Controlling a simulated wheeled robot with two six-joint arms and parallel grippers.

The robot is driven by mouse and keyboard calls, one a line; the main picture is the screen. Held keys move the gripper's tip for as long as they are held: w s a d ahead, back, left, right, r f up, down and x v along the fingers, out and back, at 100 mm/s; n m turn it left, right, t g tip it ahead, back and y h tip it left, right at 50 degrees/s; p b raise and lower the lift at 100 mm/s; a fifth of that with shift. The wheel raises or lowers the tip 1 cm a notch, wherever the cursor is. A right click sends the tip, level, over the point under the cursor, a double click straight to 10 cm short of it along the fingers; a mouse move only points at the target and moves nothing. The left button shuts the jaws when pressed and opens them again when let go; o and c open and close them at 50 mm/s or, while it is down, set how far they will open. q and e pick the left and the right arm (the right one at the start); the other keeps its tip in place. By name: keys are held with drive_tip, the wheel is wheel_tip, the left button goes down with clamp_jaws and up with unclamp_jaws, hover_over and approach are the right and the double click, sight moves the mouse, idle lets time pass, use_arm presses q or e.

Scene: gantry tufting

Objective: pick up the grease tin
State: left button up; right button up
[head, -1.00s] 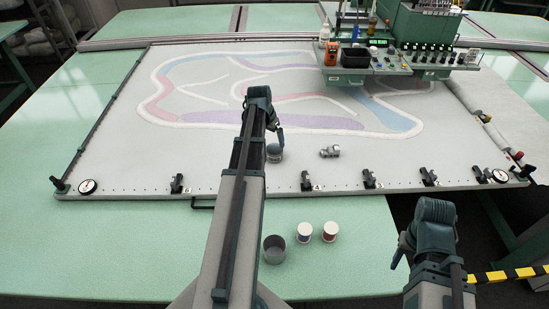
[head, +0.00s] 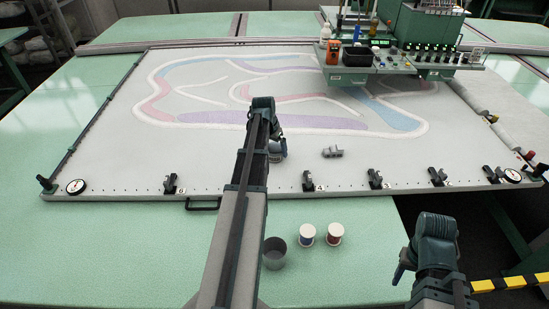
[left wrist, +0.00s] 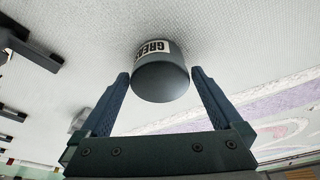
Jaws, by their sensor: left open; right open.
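The grease tin (left wrist: 160,80) is a dark blue-grey round tin with a white label reading "GREAS". It stands on the pale backing cloth. In the left wrist view it lies between the tips of my open left gripper (left wrist: 160,88), with a gap on each side. In the head view the tin (head: 276,155) is partly hidden behind my left gripper (head: 279,145). My right gripper (head: 400,272) is at the lower right, off the frame's cloth, far from the tin; its fingers are mostly hidden.
A grey metal fitting (head: 333,152) lies on the cloth right of the tin. Clamps (head: 308,181) line the near edge. A grey cup (head: 274,253) and two thread spools (head: 306,235) stand on the green table. The tufting gantry (head: 400,65) stands at the back right.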

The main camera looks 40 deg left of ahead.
sight(274, 147)
use_arm(q)
drive_tip(key=shift+b+x, duration=0.35)
drive_tip(key=shift+x, duration=0.4)
use_arm(e)
drive_tip(key=shift+f, duration=0.75)
drive_tip(key=shift+r, duration=0.1)
use_arm(q)
drive_tip(key=c, duration=1.3)
drive_tip(key=shift+r, duration=0.1)
wheel_tip(274, 147, up, 10)
drive_tip(key=p, duration=1)
use_arm(e)
wheel_tip(274, 147, up, 10)
